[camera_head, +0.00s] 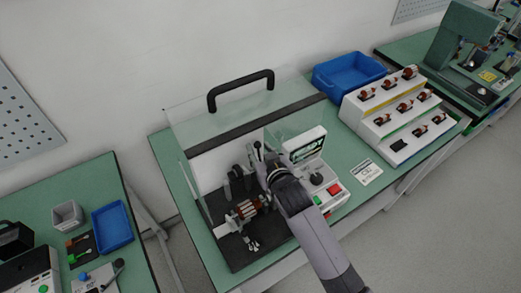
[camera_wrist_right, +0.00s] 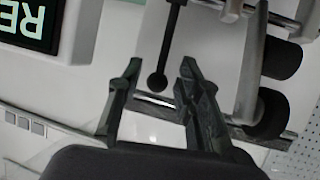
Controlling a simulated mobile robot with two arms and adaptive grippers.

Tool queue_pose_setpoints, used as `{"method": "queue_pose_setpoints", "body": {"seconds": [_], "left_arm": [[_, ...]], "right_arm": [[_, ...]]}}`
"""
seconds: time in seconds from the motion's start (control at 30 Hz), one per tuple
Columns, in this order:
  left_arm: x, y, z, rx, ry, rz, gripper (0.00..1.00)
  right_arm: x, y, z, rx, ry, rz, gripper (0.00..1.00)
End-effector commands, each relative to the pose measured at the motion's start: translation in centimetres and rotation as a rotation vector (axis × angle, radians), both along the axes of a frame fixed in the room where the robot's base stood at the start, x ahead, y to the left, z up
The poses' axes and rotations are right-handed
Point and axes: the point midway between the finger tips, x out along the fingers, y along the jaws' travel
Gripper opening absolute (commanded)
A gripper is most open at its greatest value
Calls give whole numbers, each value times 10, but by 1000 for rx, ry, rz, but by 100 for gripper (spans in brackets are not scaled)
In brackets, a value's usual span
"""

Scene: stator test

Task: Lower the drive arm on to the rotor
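The rotor (camera_head: 247,208), with a copper-coloured middle, lies in the test fixture on the black base plate (camera_head: 262,238). The drive arm, with dark round wheels (camera_head: 236,176), appears raised behind the rotor. In the right wrist view, dark wheels (camera_wrist_right: 268,112) and a thin black rod with a ball end (camera_wrist_right: 158,80) show; the rod looks like the drive arm's lever. My right gripper (camera_head: 257,148) is over the fixture's right side. In the wrist view its fingers (camera_wrist_right: 160,70) are apart, with the ball end between them in the picture; I see no contact. My left gripper is out of view.
A clear cover with a black handle (camera_head: 240,90) stands behind the fixture. The tester with screen and buttons (camera_head: 318,180) is close right of my arm. A blue bin (camera_head: 348,74) and a stepped rack of rotors (camera_head: 400,112) stand further right. A card (camera_head: 366,172) lies on the green bench.

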Motion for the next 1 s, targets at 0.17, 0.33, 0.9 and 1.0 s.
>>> {"method": "queue_pose_setpoints", "body": {"seconds": [0.17, 0.33, 0.9, 1.0], "left_arm": [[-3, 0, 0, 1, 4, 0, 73], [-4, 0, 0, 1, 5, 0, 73], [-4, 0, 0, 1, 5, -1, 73], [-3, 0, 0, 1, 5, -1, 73]], "right_arm": [[0, 0, 0, 0, -1, 0, 33], [0, 0, 0, 0, 0, 0, 21], [0, 0, 0, 0, 0, 0, 0], [0, 0, 0, 0, 0, 0, 0]]}}
